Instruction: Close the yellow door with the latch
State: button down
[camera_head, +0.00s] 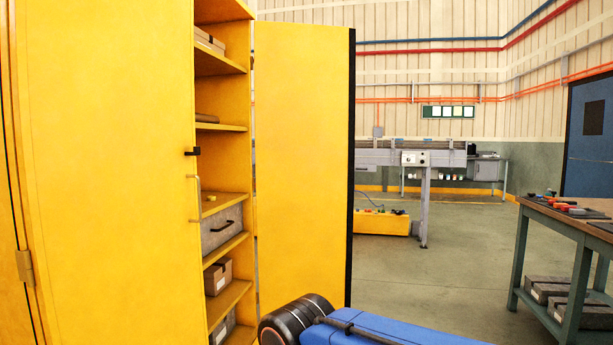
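A yellow door with a latch (110,170) fills the left of the view and stands open, with cabinet shelves visible past its right edge. A small black latch (193,151) sits on that edge, above a pale bar handle (197,198). A metal hinge (25,267) is at its left side. A second yellow door (300,160) with a black edge strip stands open on the right of the shelves. My blue arm link and black joint show at the bottom middle, in front of this second door's lower part. My gripper is out of view.
The cabinet shelves (222,127) hold boxes and a grey drawer-like bin (221,229). A workbench (569,222) with tools stands at the right. A conveyor (405,157) is at the back, with a yellow box (382,222) beside it. The floor between is clear.

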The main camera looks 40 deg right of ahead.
aim_at(305, 74)
jog(key=z, duration=1.6)
jog(key=i+l+z, duration=0.1)
jog(key=i+z, duration=0.35)
jog(key=i, duration=5.8)
jog(key=i+u, duration=0.5)
jog(key=i+l+u, duration=0.15)
jog(key=i+u, duration=0.15)
jog(key=u, duration=3.7)
